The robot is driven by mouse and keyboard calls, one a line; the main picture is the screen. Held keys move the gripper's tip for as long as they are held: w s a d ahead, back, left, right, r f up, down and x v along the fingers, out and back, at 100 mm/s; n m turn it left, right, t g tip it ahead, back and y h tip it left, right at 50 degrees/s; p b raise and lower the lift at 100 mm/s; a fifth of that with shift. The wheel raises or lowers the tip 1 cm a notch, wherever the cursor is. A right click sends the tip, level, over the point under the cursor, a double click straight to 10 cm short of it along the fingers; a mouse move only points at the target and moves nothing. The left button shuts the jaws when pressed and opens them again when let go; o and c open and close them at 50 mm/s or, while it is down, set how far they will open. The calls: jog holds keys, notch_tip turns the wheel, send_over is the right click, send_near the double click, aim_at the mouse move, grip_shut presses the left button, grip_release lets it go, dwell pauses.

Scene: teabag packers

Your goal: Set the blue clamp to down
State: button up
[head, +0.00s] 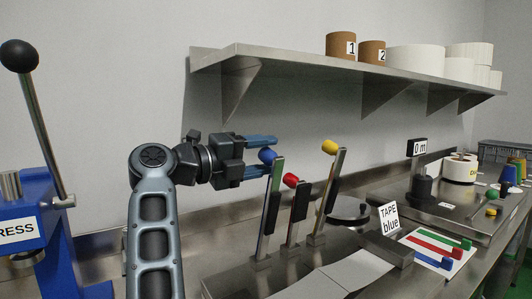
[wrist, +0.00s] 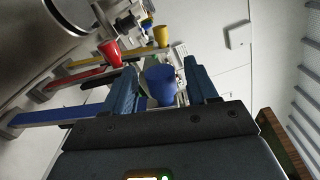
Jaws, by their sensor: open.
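The blue clamp is a steel lever (head: 270,212) with a blue knob (head: 267,156) on top. It stands up from the steel bench with a slight tilt. My gripper (head: 272,156) is open and level with the knob, with one blue finger above it and one below. In the wrist view the blue knob (wrist: 160,86) sits between the two fingers of my gripper (wrist: 159,70), with gaps at the sides. I cannot tell whether either finger touches it. The lever's foot shows on the bench.
The red clamp (head: 297,213) and yellow clamp (head: 328,195) stand upright just right of the blue one. A blue press (head: 35,245) is at the left. A "TAPE blue" sign (head: 389,218) stands to the right. A steel shelf (head: 330,68) runs above along the wall.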

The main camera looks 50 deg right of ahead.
jog(key=shift+s+d, duration=0.2)
jog(key=shift+d, duration=0.35)
grip_shut()
